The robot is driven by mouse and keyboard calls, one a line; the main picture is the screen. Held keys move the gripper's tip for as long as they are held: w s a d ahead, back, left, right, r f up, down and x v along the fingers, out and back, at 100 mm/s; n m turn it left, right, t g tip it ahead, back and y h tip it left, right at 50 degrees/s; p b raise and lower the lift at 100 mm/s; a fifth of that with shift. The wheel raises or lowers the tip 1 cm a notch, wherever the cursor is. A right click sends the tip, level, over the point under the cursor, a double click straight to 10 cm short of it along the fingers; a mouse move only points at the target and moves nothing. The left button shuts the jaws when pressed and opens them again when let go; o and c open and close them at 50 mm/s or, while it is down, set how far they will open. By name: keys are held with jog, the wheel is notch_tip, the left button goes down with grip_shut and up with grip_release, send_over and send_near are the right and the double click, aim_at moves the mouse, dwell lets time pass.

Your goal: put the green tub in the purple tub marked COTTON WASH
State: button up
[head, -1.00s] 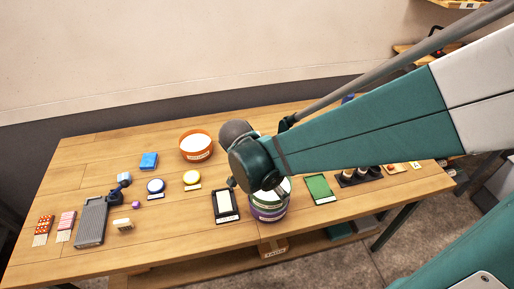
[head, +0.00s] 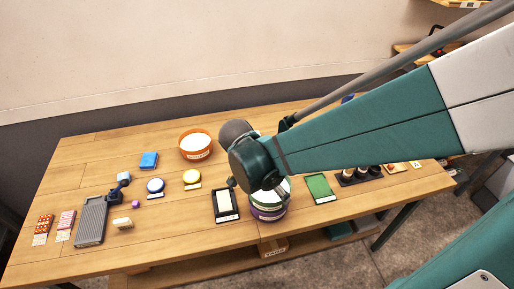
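The purple tub (head: 268,215) stands near the front edge of the table, right of centre, with a pale label on its front. The green tub (head: 272,204), pale inside, shows directly above the purple tub's rim. It overlaps the purple tub in the picture; I cannot tell whether it rests inside or is held just above. My gripper (head: 264,187) is over the two tubs, pointing down. The arm's end hides most of it and the tubs' left rear side, so its fingers cannot be made out clearly.
A black-framed tray (head: 226,205) is close on the left of the tubs, and a green mat (head: 320,188) on the right. An orange bowl (head: 196,146) stands further back. A dark rack with small jars (head: 361,175) is at right. Bare wood lies left of the black tray.

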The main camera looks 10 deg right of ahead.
jog(key=shift+r+p, duration=0.35)
jog(key=shift+r, duration=0.15)
jog(key=p+v, duration=0.1)
jog(key=v, duration=1.1)
jog(key=shift+p, duration=0.35)
jog(key=shift+d, duration=0.1)
jog(key=s+d+r+n+t+y, duration=0.4)
jog(key=d+n, duration=0.4)
jog(key=n, duration=0.5)
notch_tip(320, 180, up, 2)
jog(key=shift+s+r+t, duration=0.1)
jog(key=shift+s+t, duration=0.6)
jog(key=shift+s, duration=0.25)
